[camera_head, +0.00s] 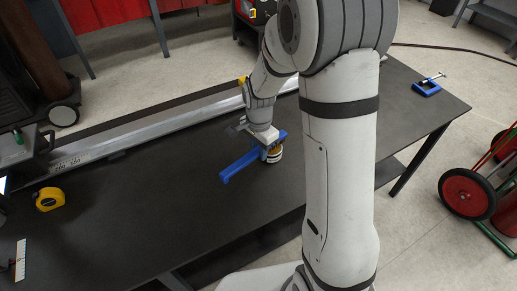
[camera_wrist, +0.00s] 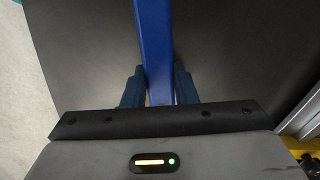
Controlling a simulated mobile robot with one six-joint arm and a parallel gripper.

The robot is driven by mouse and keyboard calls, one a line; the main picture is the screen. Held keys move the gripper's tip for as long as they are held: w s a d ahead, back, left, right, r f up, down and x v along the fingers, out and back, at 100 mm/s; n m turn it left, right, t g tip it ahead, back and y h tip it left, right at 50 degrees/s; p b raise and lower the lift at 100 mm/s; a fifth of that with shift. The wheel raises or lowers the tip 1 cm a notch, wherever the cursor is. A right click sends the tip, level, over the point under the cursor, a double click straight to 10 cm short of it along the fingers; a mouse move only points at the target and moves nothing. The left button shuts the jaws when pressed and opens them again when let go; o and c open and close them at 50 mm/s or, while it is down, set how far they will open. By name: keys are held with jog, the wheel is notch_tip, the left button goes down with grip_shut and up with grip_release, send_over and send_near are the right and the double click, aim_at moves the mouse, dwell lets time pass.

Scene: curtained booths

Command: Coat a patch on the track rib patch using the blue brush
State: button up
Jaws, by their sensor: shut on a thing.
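The blue brush (camera_head: 240,163) is held over the dark workbench (camera_head: 215,215), its long handle pointing to the lower left. My gripper (camera_head: 267,141) is shut on it. In the wrist view the blue brush (camera_wrist: 154,45) runs between the two blue fingers of my gripper (camera_wrist: 157,85). A small round tin (camera_head: 274,154) with a pale band is right by the gripper; I cannot tell whether the brush touches it. The long metal track rib (camera_head: 150,125) lies along the far side of the bench. No distinct patch can be made out on it; my arm hides part of it.
A yellow tape measure (camera_head: 49,199) sits at the left of the bench. A blue clamp (camera_head: 428,86) is at the far right corner. A white strip (camera_head: 20,260) lies at the lower left. A red-wheeled cart (camera_head: 467,194) stands right of the bench. The bench's front middle is clear.

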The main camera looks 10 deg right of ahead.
dwell(0.3)
jog(key=shift+r+p, duration=2.55)
jog(key=shift+r, duration=0.95)
jog(key=shift+f, duration=0.1)
